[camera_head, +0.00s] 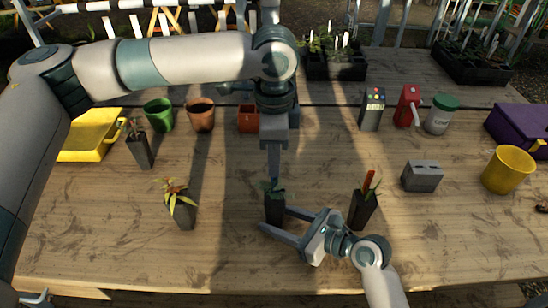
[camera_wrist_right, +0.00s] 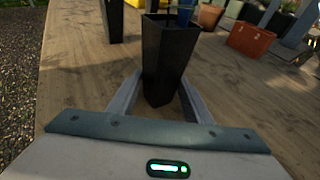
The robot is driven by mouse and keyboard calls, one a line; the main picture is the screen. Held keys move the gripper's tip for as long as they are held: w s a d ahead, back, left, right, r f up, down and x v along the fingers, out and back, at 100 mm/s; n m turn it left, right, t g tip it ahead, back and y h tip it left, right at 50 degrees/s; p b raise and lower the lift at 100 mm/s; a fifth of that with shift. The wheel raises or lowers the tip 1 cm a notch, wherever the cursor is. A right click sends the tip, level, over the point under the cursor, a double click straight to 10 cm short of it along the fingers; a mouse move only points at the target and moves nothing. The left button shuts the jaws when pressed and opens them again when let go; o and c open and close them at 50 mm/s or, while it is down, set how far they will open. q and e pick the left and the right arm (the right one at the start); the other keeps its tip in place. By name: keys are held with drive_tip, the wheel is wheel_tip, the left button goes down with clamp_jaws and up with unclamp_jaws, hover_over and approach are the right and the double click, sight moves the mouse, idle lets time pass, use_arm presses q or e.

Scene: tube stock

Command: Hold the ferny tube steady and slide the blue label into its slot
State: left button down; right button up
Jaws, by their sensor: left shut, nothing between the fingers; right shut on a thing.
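A black tapered tube (camera_head: 275,211) with dark green foliage at its top, which looks like the ferny tube, stands upright at the table's front middle. My right gripper (camera_head: 272,217) is shut on it from the right; the tube (camera_wrist_right: 165,60) is also between the fingers in the right wrist view. My left gripper (camera_head: 274,177) points straight down, shut and empty, right over the tube's top. A blue strip (camera_wrist_right: 184,14), probably the blue label, shows at the tube's rim in the right wrist view. The slot and the strip's depth are hidden.
Other planted tubes stand left (camera_head: 185,215), farther left (camera_head: 141,150) and right (camera_head: 363,210), the right one close to my right gripper. A grey block (camera_head: 422,177) and yellow pot (camera_head: 506,172) stand right. The front left is clear.

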use_arm(q)
drive_tip(key=shift+f, duration=1.2)
drive_tip(key=shift+f, duration=0.2)
drive_tip(key=c, duration=2.4)
unclamp_jaws()
drive_tip(key=shift+c, duration=0.2)
drive_tip(key=o, duration=0.4)
drive_tip(key=shift+o, duration=0.2)
wheel_tip(320, 180, up, 12)
drive_tip(key=shift+f, duration=0.1)
use_arm(e)
drive_tip(key=o, duration=0.9)
